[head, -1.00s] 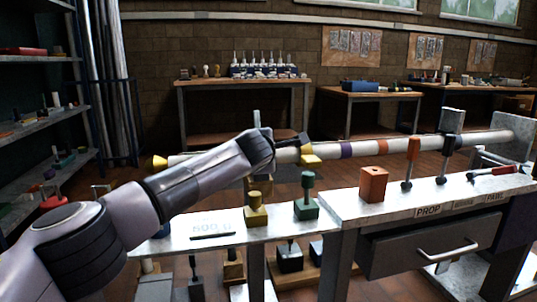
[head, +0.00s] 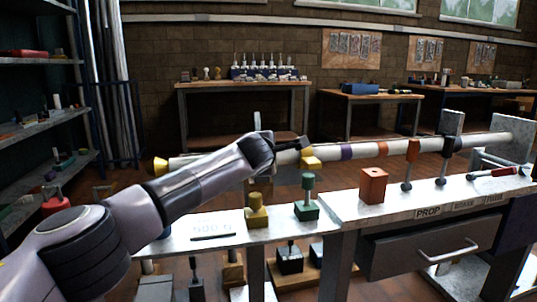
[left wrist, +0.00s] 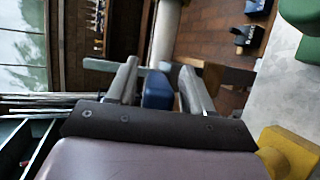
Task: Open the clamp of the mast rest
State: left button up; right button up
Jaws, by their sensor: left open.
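The mast (head: 360,149) is a long white pole with yellow, purple, orange and black bands, lying nearly level behind the bench. An upright grey post (head: 257,121) shows behind my left wrist; my arm hides most of what is there. My left gripper (head: 292,148) is at the mast near its yellow part (head: 311,161). In the left wrist view my left gripper (left wrist: 158,70) is open, its two fingers apart with a blue block-like piece (left wrist: 157,88) between them. I cannot tell whether they touch it or whether it belongs to the clamp. My right gripper is out of view.
On the bench (head: 345,207) stand a yellow block (head: 256,212), a green block (head: 307,208) and an orange block (head: 374,186). A red-handled tool (head: 490,173) lies at the right. A drawer (head: 430,247) is below. Shelves stand at the left.

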pick_arm(q)
jog(key=v, duration=0.7)
dwell(0.6)
jog(key=shift+s, duration=0.1)
